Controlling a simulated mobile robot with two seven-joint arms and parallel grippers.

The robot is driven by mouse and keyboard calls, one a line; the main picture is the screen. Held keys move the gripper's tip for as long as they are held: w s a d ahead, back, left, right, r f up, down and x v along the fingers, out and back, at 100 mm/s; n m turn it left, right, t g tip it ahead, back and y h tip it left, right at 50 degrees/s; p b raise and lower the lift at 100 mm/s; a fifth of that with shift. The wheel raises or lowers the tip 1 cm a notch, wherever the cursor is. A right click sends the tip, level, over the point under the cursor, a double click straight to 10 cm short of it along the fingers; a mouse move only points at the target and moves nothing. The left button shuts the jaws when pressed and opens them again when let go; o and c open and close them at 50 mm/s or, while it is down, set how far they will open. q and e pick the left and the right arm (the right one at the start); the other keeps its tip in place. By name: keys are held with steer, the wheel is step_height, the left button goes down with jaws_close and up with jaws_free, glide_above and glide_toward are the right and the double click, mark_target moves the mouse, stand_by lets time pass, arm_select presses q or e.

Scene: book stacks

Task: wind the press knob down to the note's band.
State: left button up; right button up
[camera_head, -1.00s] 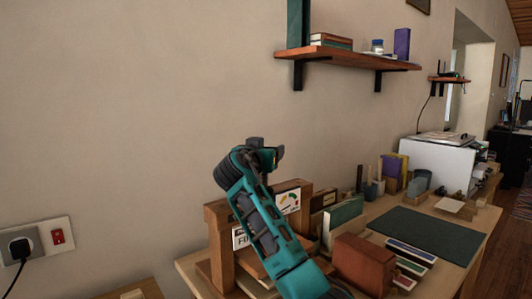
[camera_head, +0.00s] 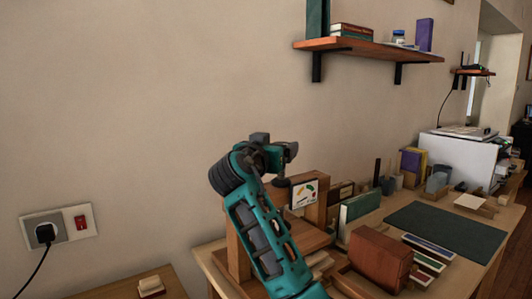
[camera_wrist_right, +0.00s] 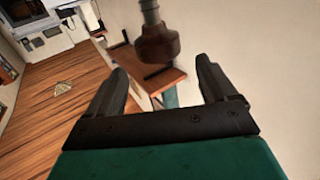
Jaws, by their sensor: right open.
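The wooden press (camera_head: 236,255) stands at the left end of the bench, partly hidden behind my right arm. A white card with a coloured dial (camera_head: 304,193) is on its front right. My right gripper (camera_head: 283,153) is above the press top. In the right wrist view the dark round knob (camera_wrist_right: 158,43) on a metal screw lies just beyond the tips of my right gripper (camera_wrist_right: 160,68). The jaws are open and empty, and the knob is apart from both fingers. A note with its band cannot be read now. My left gripper is out of view.
A reddish-brown box (camera_head: 380,258), a dark green mat (camera_head: 445,228) and several books and small blocks crowd the bench right of the press. A wall shelf (camera_head: 370,48) hangs above. A plug and socket (camera_head: 58,228) are on the left wall.

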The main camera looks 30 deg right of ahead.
steer(key=shift+v, duration=2.6)
